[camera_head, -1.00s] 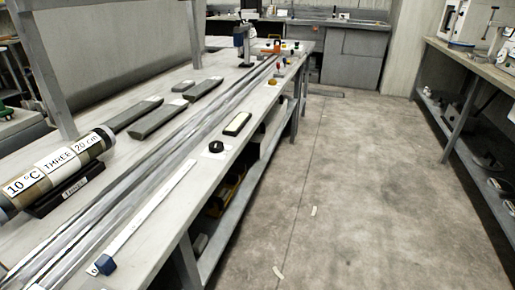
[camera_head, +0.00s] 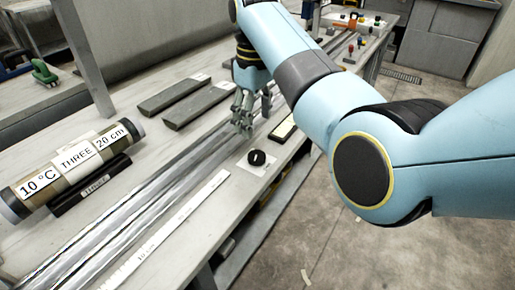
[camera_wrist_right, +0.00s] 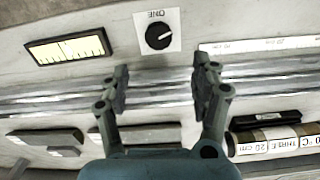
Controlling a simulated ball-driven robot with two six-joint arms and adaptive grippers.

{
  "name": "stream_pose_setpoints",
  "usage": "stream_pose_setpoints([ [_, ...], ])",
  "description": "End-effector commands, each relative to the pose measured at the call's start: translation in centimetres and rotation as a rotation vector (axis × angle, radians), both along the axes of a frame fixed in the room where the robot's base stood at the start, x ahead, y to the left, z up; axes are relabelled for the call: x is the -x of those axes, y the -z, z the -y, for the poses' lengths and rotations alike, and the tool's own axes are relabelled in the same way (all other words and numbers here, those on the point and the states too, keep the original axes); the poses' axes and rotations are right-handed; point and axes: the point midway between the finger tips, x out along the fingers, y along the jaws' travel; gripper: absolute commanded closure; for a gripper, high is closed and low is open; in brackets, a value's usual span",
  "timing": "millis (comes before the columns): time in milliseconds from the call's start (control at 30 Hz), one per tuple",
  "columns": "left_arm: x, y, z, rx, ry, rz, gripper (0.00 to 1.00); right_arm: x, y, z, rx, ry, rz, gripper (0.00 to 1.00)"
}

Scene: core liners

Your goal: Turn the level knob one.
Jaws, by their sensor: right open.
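The level knob one is a black round knob (camera_head: 257,158) on a white plate on the bench's front strip. In the right wrist view the knob (camera_wrist_right: 159,36) shows a white pointer line, and its plate (camera_wrist_right: 146,18) reads "ONE" upside down. My right gripper (camera_head: 243,118) is open and empty above the metal rails, a little behind and left of the knob in the head view. In the right wrist view its two fingers (camera_wrist_right: 162,82) are spread apart, with the knob beyond the tips, untouched. My left gripper is not in view.
A lit level gauge (camera_wrist_right: 69,49) lies beside the knob. A white ruler strip (camera_head: 165,232) runs along the bench. A core tube labelled "THREE" (camera_head: 78,160) rests on a dark cradle (camera_head: 90,188). Dark trays (camera_head: 175,95) lie behind the rails (camera_head: 150,190). Small coloured knobs stand farther along.

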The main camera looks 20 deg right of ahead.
Motion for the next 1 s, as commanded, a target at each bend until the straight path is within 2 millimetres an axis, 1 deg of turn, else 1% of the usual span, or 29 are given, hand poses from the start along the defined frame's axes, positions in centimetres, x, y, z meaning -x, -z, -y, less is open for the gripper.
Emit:
stream_pose_setpoints([
  [33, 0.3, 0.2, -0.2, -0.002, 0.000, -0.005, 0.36, 0.1, 0.9, 0.1, 0.001, 0.001, -0.005, 0.36],
  [67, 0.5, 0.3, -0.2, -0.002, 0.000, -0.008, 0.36, 0.1, 1.4, 0.1, 0.002, 0.001, -0.005, 0.36],
  [167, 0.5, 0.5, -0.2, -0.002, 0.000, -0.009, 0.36, 0.2, 3.5, 0.2, 0.002, 0.002, -0.007, 0.36],
  [300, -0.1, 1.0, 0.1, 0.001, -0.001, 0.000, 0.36, 0.2, 6.4, 0.2, 0.003, 0.002, -0.006, 0.36],
  [400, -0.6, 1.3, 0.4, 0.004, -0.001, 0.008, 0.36, 0.2, 8.1, 0.2, 0.002, 0.002, -0.006, 0.36],
  [500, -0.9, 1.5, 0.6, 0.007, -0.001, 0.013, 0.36, 0.2, 9.4, 0.2, 0.002, 0.001, -0.005, 0.36],
  [633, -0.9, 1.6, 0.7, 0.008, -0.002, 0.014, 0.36, 0.1, 10.2, 0.1, 0.002, 0.001, -0.003, 0.36],
  [900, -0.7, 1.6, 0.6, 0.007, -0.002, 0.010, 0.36, 0.1, 10.3, 0.1, 0.002, 0.002, -0.003, 0.36],
  [933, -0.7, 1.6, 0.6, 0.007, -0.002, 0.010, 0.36, 0.1, 10.3, 0.1, 0.002, 0.002, -0.003, 0.37],
  [1000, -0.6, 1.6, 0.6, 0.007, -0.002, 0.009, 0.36, 0.1, 10.3, 0.1, 0.002, 0.002, -0.003, 0.47],
])
